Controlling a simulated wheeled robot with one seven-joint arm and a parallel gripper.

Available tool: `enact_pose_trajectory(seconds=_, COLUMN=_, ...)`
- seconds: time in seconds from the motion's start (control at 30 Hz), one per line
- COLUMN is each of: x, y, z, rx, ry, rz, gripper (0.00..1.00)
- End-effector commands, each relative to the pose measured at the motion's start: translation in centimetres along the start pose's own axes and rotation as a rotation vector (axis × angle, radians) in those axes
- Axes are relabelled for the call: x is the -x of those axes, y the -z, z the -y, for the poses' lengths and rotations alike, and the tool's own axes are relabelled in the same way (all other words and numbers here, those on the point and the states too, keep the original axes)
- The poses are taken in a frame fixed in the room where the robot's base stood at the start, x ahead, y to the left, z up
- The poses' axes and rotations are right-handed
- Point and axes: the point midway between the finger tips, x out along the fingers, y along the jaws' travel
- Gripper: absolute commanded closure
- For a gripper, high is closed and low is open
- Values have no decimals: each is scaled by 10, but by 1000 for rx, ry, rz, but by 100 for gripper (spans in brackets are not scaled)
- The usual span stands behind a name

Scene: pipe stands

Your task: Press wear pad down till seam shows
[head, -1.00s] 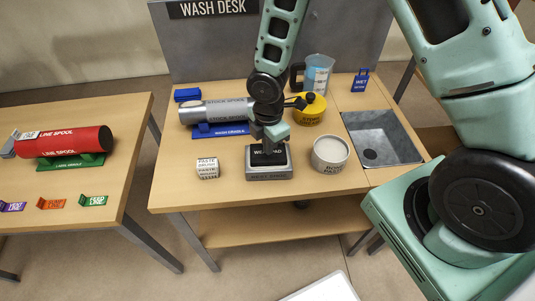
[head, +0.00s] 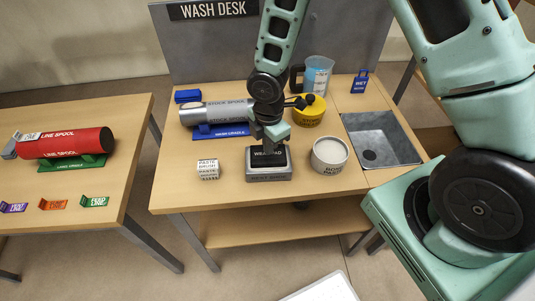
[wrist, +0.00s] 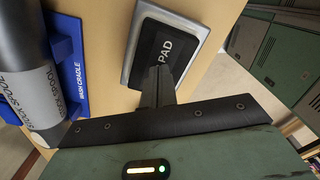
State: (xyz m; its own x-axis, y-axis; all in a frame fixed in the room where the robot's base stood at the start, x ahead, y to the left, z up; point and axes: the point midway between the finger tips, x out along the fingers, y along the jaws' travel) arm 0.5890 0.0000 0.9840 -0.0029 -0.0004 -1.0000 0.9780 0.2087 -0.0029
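The wear pad (head: 280,160) is a black pad on a grey block base (head: 268,174) at the front middle of the wash desk. In the wrist view the black pad (wrist: 176,48), lettered "PAD", sits inside its grey rim. My gripper (head: 268,147) points down over the pad. Its fingers (wrist: 160,75) are together and empty, with their tips at or just above the pad's top. I cannot tell whether they touch it. The fingers hide part of the pad and its lettering. I cannot make out a seam.
The stock spool (head: 215,112) lies on the blue wash cradle (head: 222,130) behind left. A paste box (head: 207,169) stands left, a round pot (head: 330,155) right. A yellow tub (head: 309,111), a jug (head: 318,74) and a sink (head: 382,138) lie beyond.

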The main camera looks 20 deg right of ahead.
Motion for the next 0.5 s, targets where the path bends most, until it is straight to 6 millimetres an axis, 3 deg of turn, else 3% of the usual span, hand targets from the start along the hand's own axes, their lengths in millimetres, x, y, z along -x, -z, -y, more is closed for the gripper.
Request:
enact_pose_trajectory(seconds=0.03, x=10, y=0, z=0, rx=0, ry=-1, rz=0, gripper=100)
enact_pose_trajectory(seconds=0.5, x=56, y=0, z=0, rx=0, ry=-2, rz=0, gripper=100)
